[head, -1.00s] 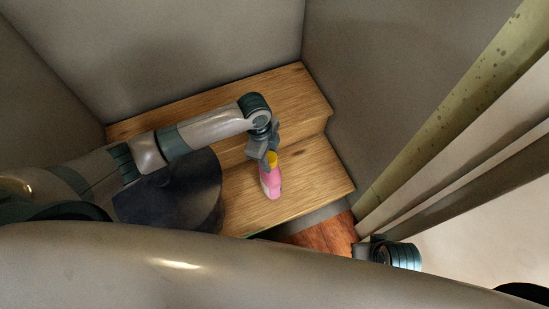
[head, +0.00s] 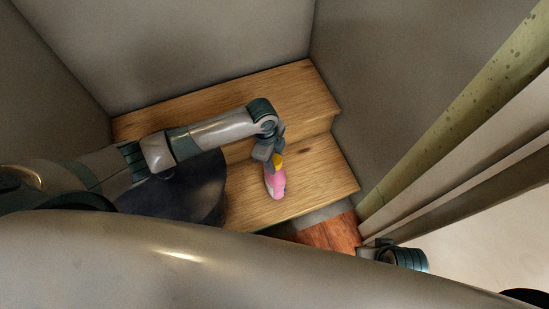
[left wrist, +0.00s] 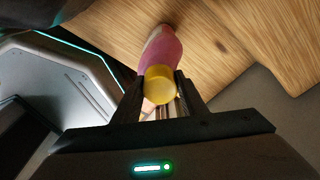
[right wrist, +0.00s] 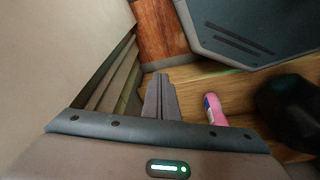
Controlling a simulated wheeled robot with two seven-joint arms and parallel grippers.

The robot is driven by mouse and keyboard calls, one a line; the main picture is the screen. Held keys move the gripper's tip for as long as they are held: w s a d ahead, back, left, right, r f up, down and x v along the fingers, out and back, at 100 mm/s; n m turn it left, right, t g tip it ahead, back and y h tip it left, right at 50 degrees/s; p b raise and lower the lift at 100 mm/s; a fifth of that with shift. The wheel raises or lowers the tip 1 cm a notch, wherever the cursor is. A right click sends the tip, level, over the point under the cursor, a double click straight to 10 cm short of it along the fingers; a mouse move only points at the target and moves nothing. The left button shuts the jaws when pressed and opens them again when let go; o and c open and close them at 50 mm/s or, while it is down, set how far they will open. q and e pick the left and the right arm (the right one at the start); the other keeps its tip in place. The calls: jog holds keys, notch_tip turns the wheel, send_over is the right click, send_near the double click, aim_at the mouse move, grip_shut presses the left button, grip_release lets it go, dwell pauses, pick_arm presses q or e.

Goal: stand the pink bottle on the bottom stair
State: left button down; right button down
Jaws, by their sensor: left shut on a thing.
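The pink bottle (head: 277,184) with a yellow cap is over the bottom stair (head: 318,178), a light wooden tread. My left gripper (head: 275,160) is shut on the bottle near its cap. In the left wrist view the yellow cap (left wrist: 159,85) is between the fingers and the pink body (left wrist: 163,50) points away toward the wood. I cannot tell whether the base touches the tread. The bottle (right wrist: 214,109) also shows in the right wrist view. My right gripper (right wrist: 160,97) is empty, its fingers together, away to the right of the stairs.
A higher wooden stair (head: 215,98) rises behind the bottom one, against grey walls (head: 215,45). Reddish wood floor (head: 333,234) lies in front of the stairs at right. Upright boards and a greenish post (head: 440,115) stand at right. The bottom tread is clear right of the bottle.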

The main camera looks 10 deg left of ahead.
pick_arm(q)
jog(key=shift+w, duration=0.1)
jog(key=c, duration=1.2)
grip_release()
jog(key=shift+f, duration=0.15)
jog(key=shift+o, duration=0.5)
pick_arm(e)
jog(key=shift+w, duration=0.3)
jog(key=shift+w+r, duration=0.1)
jog(key=shift+w, duration=0.05)
pick_arm(q)
jog(key=shift+r, duration=0.75)
notch_tip(320, 180, up, 11)
jog(key=a+p, duration=0.1)
jog(key=shift+a+f+p, duration=0.15)
jog(key=shift+a+p, duration=0.15)
jog(key=shift+a, duration=0.05)
pick_arm(e)
jog(key=x, duration=0.5)
jog(key=shift+s, duration=0.3)
pick_arm(q)
jog(key=shift+w, duration=0.1)
